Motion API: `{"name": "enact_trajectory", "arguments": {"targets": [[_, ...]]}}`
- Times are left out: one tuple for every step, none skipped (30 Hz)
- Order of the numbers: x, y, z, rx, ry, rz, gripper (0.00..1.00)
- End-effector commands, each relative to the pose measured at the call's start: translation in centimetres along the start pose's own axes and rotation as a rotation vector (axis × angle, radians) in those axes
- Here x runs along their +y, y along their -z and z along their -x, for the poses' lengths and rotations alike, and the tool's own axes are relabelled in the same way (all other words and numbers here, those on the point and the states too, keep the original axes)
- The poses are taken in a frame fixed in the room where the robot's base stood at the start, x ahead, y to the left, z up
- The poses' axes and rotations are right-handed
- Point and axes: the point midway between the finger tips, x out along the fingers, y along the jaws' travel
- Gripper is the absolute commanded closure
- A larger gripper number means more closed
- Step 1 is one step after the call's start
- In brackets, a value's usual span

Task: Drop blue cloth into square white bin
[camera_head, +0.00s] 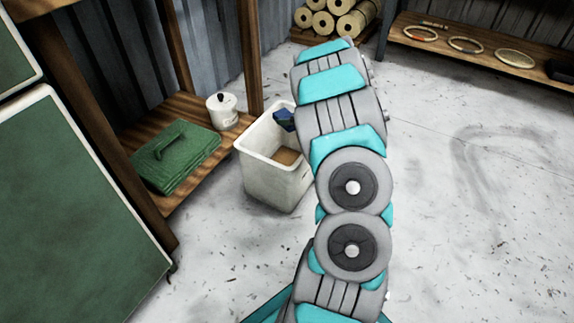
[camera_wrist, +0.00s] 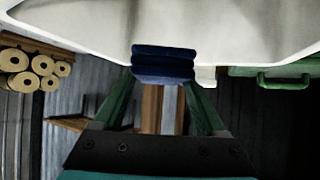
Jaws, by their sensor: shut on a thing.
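The square white bin (camera_head: 262,178) stands on the floor left of my arm in the head view, its open top facing up and brownish stuff low inside. The folded dark blue cloth (camera_head: 284,120) shows at the bin's back rim, left of my arm. In the wrist view my gripper (camera_wrist: 163,80) has its green fingers shut on the blue cloth (camera_wrist: 164,60), with the white bin (camera_wrist: 85,22) filling the top. The arm hides the gripper in the head view. I cannot tell how high the cloth is over the bin.
Left of the bin is a low wooden shelf (camera_head: 165,205) with a green folded item (camera_head: 178,157) and a white lidded pot (camera_head: 222,110). Rattan rolls (camera_head: 338,18) lie at the back. A bench with hoops (camera_head: 465,44) is at the back right. The right floor is clear.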

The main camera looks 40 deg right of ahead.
Motion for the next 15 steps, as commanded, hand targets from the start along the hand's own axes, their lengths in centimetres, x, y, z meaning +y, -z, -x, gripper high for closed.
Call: {"name": "enact_trajectory", "arguments": {"targets": [[0.0,-1.0,-0.7,0.0,-0.001,0.0,0.89],[0.0,-1.2,-0.8,0.001,-0.001,0.0,0.89],[0.0,-1.5,-1.0,0.001,-0.001,0.001,0.89],[0.0,-1.7,-1.1,0.001,-0.001,0.001,0.89],[0.0,-1.8,-1.2,0.001,-0.001,0.001,0.89],[0.0,-1.9,-1.3,0.001,0.0,0.001,0.89],[0.0,-2.0,-1.4,0.001,0.0,0.001,0.89],[0.0,-2.1,-1.4,0.001,0.0,0.001,0.89],[0.0,-2.1,-1.4,0.001,0.0,0.001,0.89],[0.0,-2.1,-1.4,0.001,0.0,0.0,0.89],[0.0,-2.1,-1.4,0.001,0.0,0.0,0.89],[0.0,-2.0,-1.4,0.001,0.0,0.0,0.89],[0.0,-2.0,-1.4,0.001,0.0,0.0,0.89],[0.0,-2.0,-1.4,0.001,0.0,0.0,0.89],[0.0,-2.0,-1.4,0.0,0.0,0.0,0.89]]}}
